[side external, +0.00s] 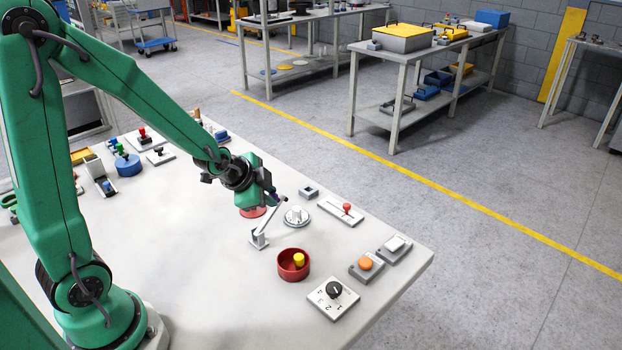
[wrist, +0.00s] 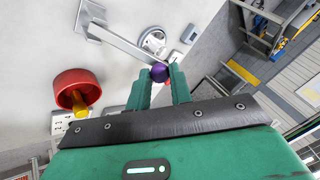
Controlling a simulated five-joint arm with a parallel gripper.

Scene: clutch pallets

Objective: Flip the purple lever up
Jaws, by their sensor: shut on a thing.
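The lever (wrist: 127,47) is a flat grey arm tipped with a purple knob (wrist: 159,73). In the wrist view the knob sits at the tips of my gripper (wrist: 159,85), whose two green fingers are shut on it. In the side external view the lever arm (side external: 271,215) slants up from a small light base (side external: 259,241) on the table toward my gripper (side external: 268,197). The purple knob is hidden or too small to make out there.
A red bowl (side external: 281,268) with a yellow piece (side external: 299,260) stands near the lever base. A white round knob (side external: 296,215), a red-handled slider (side external: 346,208), an orange button (side external: 365,263) and a rotary dial (side external: 333,290) stand to the right. The table's middle left is clear.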

